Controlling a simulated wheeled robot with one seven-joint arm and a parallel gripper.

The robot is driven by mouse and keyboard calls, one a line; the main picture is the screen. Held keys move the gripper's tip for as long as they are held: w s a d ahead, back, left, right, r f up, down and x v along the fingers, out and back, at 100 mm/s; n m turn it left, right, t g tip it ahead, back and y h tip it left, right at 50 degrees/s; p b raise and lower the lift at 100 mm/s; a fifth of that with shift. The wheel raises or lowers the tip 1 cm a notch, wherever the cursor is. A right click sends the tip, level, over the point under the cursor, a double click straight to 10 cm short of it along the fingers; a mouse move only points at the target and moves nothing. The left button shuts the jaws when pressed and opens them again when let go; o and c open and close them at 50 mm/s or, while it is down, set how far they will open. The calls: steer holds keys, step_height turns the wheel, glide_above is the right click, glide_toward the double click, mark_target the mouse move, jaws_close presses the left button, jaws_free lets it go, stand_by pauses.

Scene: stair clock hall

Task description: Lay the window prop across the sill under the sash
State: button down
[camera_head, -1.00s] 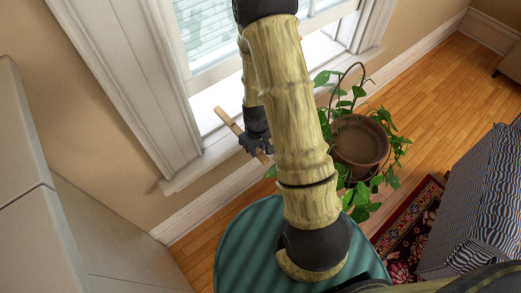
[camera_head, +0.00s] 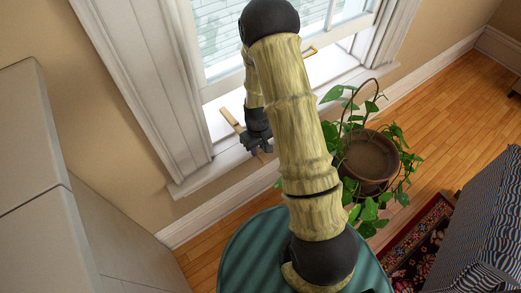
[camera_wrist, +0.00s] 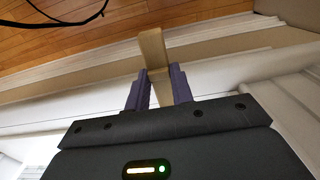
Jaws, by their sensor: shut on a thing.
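The window prop is a pale wooden stick (camera_head: 230,119). In the head view it slants from the bright gap under the sash (camera_head: 225,87) out over the white sill (camera_head: 196,178). My gripper (camera_head: 262,146) is shut on the prop, near its room-side end. In the wrist view my gripper (camera_wrist: 159,75) has the prop (camera_wrist: 152,48) between its two fingers, with one end sticking out beyond them. The prop points across the sill's depth rather than along its length. I cannot tell whether it touches the sill. My arm hides part of the window and sill.
The white window casing (camera_head: 140,75) is at the left. A striped sofa (camera_head: 480,225) and a patterned rug (camera_head: 420,240) are at the right. Bare wood floor lies beyond.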

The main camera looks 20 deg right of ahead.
steer(key=shift+w+a+f, duration=0.1)
steer(key=shift+w+a, duration=0.2)
steer(key=shift+w, duration=0.6)
steer(key=shift+w+a+f+b, duration=0.15)
steer(key=shift+w+a+f, duration=0.2)
steer(key=shift+w, duration=0.6)
steer(key=shift+w+a+f+b, duration=0.15)
steer(key=shift+w+f, duration=0.25)
steer(key=shift+w, duration=0.55)
steer(key=shift+w+a+f+b, duration=0.1)
steer(key=shift+w+a+f, duration=0.25)
steer(key=shift+w, duration=0.6)
steer(key=c, duration=1.1)
jaws_free()
steer(key=shift+c, duration=0.2)
step_height(320, 180, up, 17)
steer(key=p, duration=0.2)
steer(key=shift+r, duration=0.2)
